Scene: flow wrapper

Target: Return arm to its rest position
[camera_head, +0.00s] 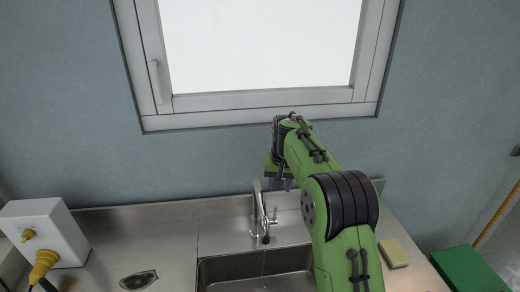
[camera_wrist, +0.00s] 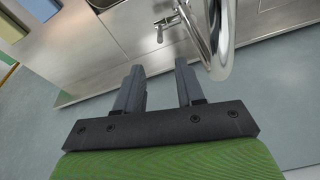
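My green arm reaches up over the sink (camera_head: 225,272) in the head view, its far end bent down in front of the wall under the window. My gripper (camera_wrist: 160,67) shows in the wrist view with its two dark fingers apart and nothing between them. In the head view only small dark parts of it show behind the faucet's upper right. The chrome faucet (camera_head: 259,205) stands at the sink's back edge. Its curved spout also shows large in the wrist view (camera_wrist: 222,35), just beyond and right of the fingers; I cannot tell the exact gap.
A white box (camera_head: 45,230) with yellow plugs stands at the left of the steel counter (camera_head: 165,235). A dark oval item (camera_head: 139,280) lies in front. A yellowish block (camera_head: 393,253) and a green box (camera_head: 468,270) are right of my arm. The window (camera_head: 262,45) is behind.

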